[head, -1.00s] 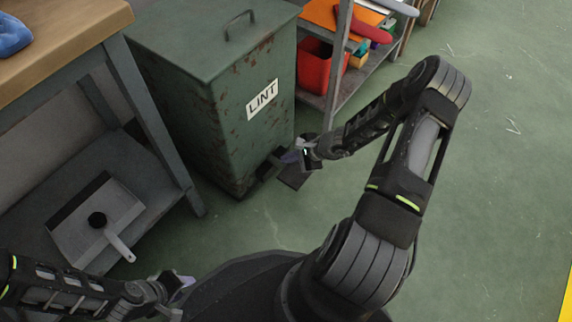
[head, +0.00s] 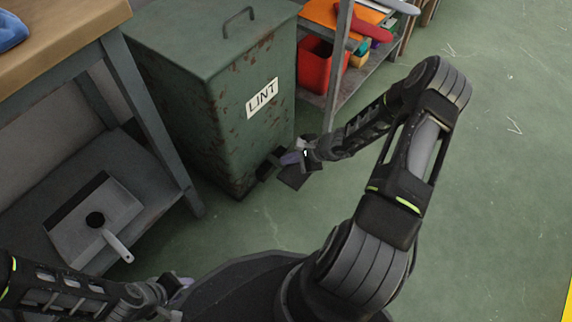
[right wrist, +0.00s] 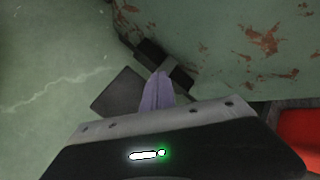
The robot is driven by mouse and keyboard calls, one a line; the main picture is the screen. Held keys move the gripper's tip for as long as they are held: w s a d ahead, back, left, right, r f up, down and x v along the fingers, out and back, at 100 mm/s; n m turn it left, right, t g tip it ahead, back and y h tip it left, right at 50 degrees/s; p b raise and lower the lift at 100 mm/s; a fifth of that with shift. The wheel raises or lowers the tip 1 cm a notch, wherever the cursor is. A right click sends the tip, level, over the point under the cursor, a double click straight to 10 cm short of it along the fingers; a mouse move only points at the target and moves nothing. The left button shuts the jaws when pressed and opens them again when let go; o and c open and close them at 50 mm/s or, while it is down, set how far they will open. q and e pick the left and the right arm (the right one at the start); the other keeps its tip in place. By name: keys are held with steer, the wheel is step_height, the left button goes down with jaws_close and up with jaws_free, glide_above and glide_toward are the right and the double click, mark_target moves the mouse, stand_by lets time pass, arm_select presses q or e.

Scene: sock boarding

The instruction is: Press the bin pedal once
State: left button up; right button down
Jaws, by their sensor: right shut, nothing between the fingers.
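The green, rust-flecked bin (head: 215,95) with a "LINT" label stands at the upper middle of the head view, its lid (head: 215,40) closed. A dark pedal plate (head: 296,178) sticks out low at its front and also shows in the right wrist view (right wrist: 118,97). My right gripper (head: 288,158) is shut and empty, with its lilac fingers (right wrist: 158,92) pointing down over the pedal's inner part, beside the dark bracket (right wrist: 165,62). I cannot tell whether they touch it. My left gripper (head: 178,286) is at the bottom left, away from the bin; its fingers are partly hidden.
A wooden-topped workbench (head: 60,45) stands left of the bin, with a dustpan (head: 95,220) on its lower shelf. A shelf rack with a red container (head: 314,66) stands behind on the right. Green floor (head: 500,150) is clear to the right.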

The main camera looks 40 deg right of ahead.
mark_target(290, 167)
steer(key=shift+s+d+f+b, duration=0.1)
steer(key=shift+s+f+b, duration=0.05)
steer(key=shift+f+b, duration=0.4)
steer(key=shift+s+f+b, duration=0.1)
steer(key=shift+f+b, duration=0.35)
steer(key=shift+f, duration=0.15)
stand_by(0.5)
steer(key=shift+s+f+b, duration=0.15)
steer(key=shift+f+b, duration=0.65)
stand_by(0.6)
steer(key=shift+r, duration=0.1)
steer(key=shift+r+p, duration=1.4)
steer(key=shift+r, duration=0.55)
steer(key=shift+w+r, duration=0.15)
steer(key=shift+w, duration=0.1)
steer(key=shift+r, duration=0.15)
steer(key=shift+w+r+p, duration=0.15)
steer(key=shift+r+p, duration=0.75)
steer(key=shift+r, duration=0.35)
steer(key=shift+w+r+p, duration=0.15)
steer(key=shift+r+p, duration=0.7)
steer(key=shift+r, duration=0.35)
